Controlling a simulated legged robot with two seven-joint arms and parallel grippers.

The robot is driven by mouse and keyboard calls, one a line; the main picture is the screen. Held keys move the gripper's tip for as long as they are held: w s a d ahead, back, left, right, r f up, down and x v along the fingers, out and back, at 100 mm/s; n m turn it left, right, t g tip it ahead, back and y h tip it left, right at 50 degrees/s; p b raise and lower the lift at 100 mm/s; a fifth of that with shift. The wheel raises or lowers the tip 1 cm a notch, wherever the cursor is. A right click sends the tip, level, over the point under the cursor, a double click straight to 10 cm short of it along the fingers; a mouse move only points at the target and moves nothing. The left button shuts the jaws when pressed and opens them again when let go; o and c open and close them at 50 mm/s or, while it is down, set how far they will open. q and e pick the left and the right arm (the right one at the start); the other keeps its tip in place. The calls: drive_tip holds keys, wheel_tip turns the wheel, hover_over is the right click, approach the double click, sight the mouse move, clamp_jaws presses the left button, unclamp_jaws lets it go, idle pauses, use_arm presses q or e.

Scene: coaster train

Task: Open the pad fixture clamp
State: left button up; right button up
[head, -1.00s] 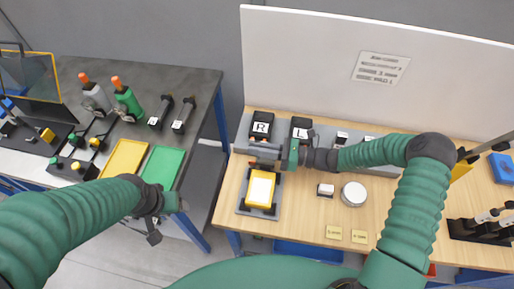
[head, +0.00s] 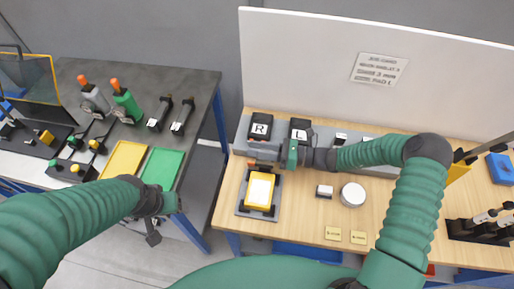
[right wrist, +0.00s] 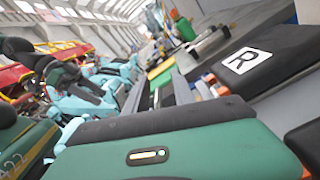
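The pad fixture is a grey base (head: 243,209) on the wooden table, with a yellow-framed, pale-topped pad (head: 260,190) in it. A small orange clamp part (head: 251,163) shows at its back left edge, beside my right fingers. My right gripper (head: 263,157) reaches in from the right over the back of the fixture. Its fingers also show in the right wrist view (right wrist: 160,90), but whether they close on the clamp is unclear. The clamp is mostly hidden by the gripper. My left gripper (head: 168,203) hangs beside the left table's front edge, away from the fixture; its finger opening is unclear.
Black blocks marked R (head: 260,128) and L (head: 299,130) stand just behind my right gripper. A white round disc (head: 353,194) and a small white-topped block (head: 325,191) stand to the right. Yellow (head: 123,160) and green (head: 163,165) trays lie on the left table.

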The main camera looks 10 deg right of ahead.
use_arm(q)
drive_tip(key=b+x, duration=0.3)
drive_tip(key=shift+s+f, duration=0.1)
drive_tip(key=shift+s, duration=0.3)
use_arm(e)
drive_tip(key=v, duration=1.7)
drive_tip(key=shift+w, duration=0.15)
